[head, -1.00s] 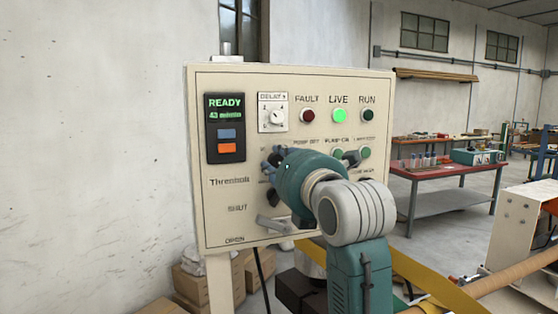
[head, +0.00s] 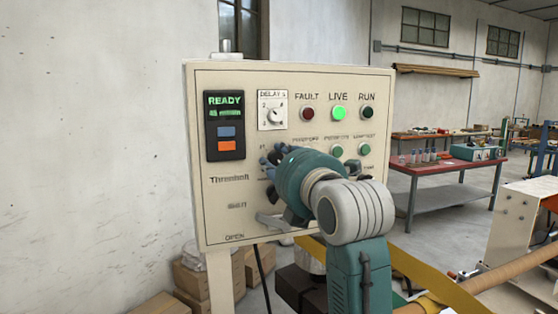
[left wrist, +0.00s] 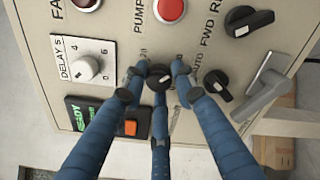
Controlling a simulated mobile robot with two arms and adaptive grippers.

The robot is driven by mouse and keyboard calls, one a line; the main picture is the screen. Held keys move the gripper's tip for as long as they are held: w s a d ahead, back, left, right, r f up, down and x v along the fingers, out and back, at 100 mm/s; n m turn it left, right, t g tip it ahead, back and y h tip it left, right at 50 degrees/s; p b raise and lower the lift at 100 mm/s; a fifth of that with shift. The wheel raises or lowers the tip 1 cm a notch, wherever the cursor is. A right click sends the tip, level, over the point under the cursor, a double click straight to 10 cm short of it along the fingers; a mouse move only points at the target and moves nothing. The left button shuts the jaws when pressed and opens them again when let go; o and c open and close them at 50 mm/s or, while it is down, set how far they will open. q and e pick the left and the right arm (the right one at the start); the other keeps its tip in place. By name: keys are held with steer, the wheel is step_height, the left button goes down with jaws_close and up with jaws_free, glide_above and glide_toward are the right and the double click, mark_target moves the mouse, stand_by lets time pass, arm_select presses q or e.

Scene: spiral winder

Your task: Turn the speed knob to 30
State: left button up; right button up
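The cream control panel (head: 215,80) faces me in the head view. Its small display (head: 225,114) shows READY with a green figure below that looks like about 45 m/min, too small to be sure. My left gripper (head: 270,166) is at the panel's lower middle and hides what it holds there. In the left wrist view its blue fingers (left wrist: 158,70) are closed around a small black knob (left wrist: 159,76), with the fingertips against its sides. I take this as the speed knob; its label is mostly covered. My right gripper is in neither view.
The delay dial (head: 273,115), several lamps and green buttons (head: 336,151) sit close around my gripper. In the left wrist view, two black selectors (left wrist: 215,86) and a grey lever (left wrist: 262,96) lie to the right. A red-topped table (head: 440,165) stands behind.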

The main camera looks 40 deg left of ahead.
arm_select(q)
steer(key=shift+o, duration=1.4)
steer(key=shift+a+f, duration=0.1)
steer(key=shift+f, duration=0.05)
steer(key=shift+a, duration=0.1)
